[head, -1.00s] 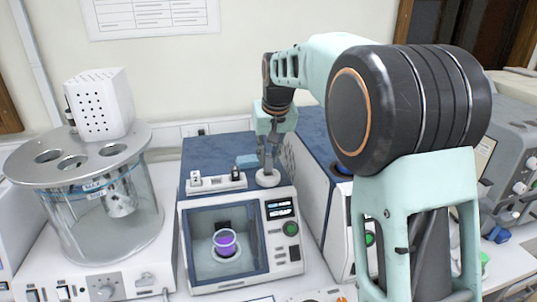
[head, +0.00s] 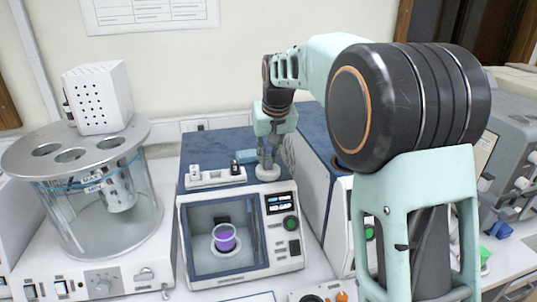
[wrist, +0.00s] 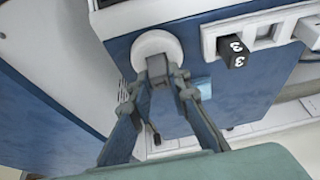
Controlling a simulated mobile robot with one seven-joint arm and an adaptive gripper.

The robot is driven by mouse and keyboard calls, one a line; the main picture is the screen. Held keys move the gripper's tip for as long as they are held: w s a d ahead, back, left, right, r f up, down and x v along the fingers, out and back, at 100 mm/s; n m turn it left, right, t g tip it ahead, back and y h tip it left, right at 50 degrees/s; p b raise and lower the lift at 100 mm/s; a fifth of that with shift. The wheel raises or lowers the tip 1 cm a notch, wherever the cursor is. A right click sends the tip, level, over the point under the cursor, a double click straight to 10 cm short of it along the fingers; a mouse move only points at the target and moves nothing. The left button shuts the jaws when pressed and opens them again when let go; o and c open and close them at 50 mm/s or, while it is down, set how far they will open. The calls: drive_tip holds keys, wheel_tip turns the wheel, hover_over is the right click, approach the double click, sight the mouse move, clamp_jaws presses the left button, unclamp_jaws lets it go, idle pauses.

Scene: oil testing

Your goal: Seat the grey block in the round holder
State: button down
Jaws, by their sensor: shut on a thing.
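The round holder (head: 268,174) is a white disc on the blue top of the middle machine, near its front right edge. It also shows in the wrist view (wrist: 152,41). My gripper (head: 268,163) points down right at the holder. In the wrist view its fingers (wrist: 160,72) are closed together on a small grey block (wrist: 157,64), which overlaps the holder's lower edge.
A white rack (head: 204,181) beside the holder carries a dark block marked 3 (wrist: 235,51). A light blue piece (head: 247,156) lies behind. The machine's window shows a cup with purple liquid (head: 225,237). A glass bath (head: 101,215) stands left, another blue-topped machine (head: 322,185) right.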

drive_tip(key=shift+f, duration=0.3)
drive_tip(key=c, duration=1.7)
unclamp_jaws()
drive_tip(key=shift+c, duration=0.2)
drive_tip(key=shift+r, duration=0.1)
drive_tip(key=v, duration=1.2)
